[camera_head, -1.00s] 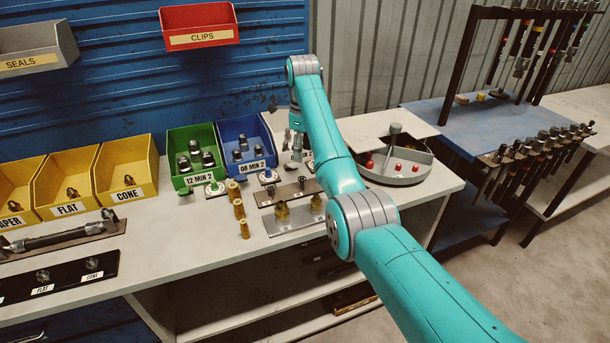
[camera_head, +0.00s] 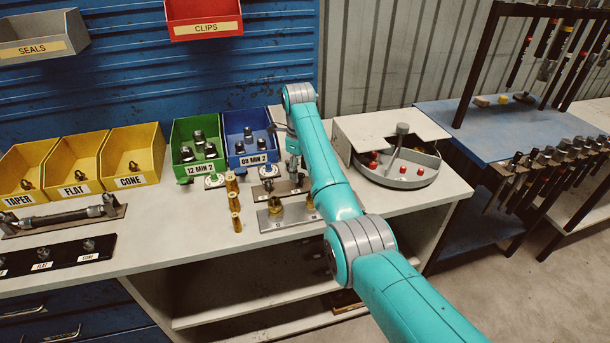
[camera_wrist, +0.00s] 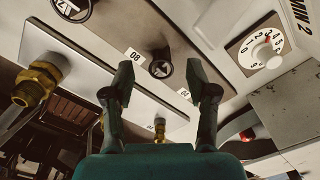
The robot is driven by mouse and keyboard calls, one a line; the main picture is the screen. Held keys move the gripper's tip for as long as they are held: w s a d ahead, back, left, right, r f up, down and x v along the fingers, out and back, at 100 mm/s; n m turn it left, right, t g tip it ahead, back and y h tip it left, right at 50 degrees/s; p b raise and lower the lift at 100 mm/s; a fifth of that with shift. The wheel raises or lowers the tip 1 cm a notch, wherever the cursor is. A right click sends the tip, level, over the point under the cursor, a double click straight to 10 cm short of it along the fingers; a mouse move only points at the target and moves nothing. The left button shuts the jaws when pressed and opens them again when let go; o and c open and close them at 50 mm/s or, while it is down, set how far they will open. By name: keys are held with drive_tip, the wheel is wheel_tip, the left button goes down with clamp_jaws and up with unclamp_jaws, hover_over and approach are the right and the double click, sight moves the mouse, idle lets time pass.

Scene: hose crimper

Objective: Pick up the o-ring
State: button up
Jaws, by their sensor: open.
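I cannot make out the o-ring for certain. A dark round ring-like piece (camera_wrist: 160,69) sits on a grey plate marked 08 in the wrist view, between and beyond my fingertips. My gripper (camera_wrist: 160,80) is open and empty, with a finger on each side of the 08 piece in the picture and no visible contact. In the head view my gripper (camera_head: 292,150) hangs over the bench in front of the blue bin, partly hidden by my arm.
A green bin (camera_head: 196,173) and a blue bin (camera_head: 249,160) stand behind. A round grey tray (camera_head: 405,181) is at the right. A white dial (camera_wrist: 260,48) shows in the wrist view.

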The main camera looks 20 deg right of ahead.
drive_tip(key=shift+d+f, duration=0.1)
drive_tip(key=shift+f, duration=0.15)
idle(0.5)
drive_tip(key=c, duration=0.8)
drive_tip(key=shift+o, duration=0.2)
